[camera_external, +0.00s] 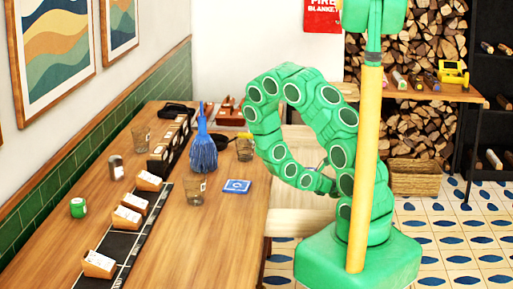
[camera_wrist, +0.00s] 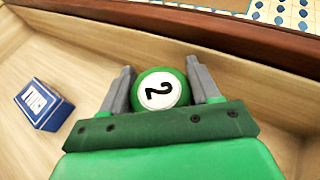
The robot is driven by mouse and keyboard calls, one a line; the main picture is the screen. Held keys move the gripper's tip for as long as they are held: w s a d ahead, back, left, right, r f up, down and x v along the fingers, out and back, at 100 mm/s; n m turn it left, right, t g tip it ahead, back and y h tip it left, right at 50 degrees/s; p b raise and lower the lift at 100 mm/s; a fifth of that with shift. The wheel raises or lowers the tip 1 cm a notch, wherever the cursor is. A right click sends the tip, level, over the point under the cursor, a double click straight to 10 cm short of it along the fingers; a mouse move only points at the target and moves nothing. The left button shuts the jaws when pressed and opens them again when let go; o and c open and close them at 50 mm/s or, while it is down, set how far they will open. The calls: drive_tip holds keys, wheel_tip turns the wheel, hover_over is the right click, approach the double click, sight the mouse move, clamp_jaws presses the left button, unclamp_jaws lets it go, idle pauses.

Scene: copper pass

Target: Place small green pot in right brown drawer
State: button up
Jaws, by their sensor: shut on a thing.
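My gripper (camera_wrist: 163,85) is shut on a round green thing (camera_wrist: 180,79) with a white disc and a black 2; I cannot tell whether it is a ball or a pot seen from above. It is over or inside a pale wooden drawer (camera_wrist: 75,45) that also holds a blue box (camera_wrist: 43,104). In the external view a small green pot (camera_external: 78,208) with a white label stands on the long counter at left, away from my arm. A pale open drawer (camera_external: 302,222) shows beside the counter. My gripper is mostly hidden there behind my arm.
The long wooden counter (camera_external: 225,255) holds glasses (camera_external: 194,191), a blue brush (camera_external: 203,150), a blue packet (camera_external: 237,186) and small wooden card holders (camera_external: 128,217). A dark wooden edge (camera_wrist: 220,30) borders the drawer. A wood-stacked shelf (camera_external: 415,92) stands at the back right.

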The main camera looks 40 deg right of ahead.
drive_tip(key=shift+f, duration=0.3)
drive_tip(key=shift+s+f, duration=0.1)
drive_tip(key=shift+f, duration=0.55)
drive_tip(key=o, duration=0.9)
drive_tip(key=shift+r, duration=0.65)
drive_tip(key=a+r, duration=0.2)
drive_tip(key=shift+w+a+r, duration=0.1)
drive_tip(key=shift+w+a, duration=0.25)
drive_tip(key=shift+r, duration=2.95)
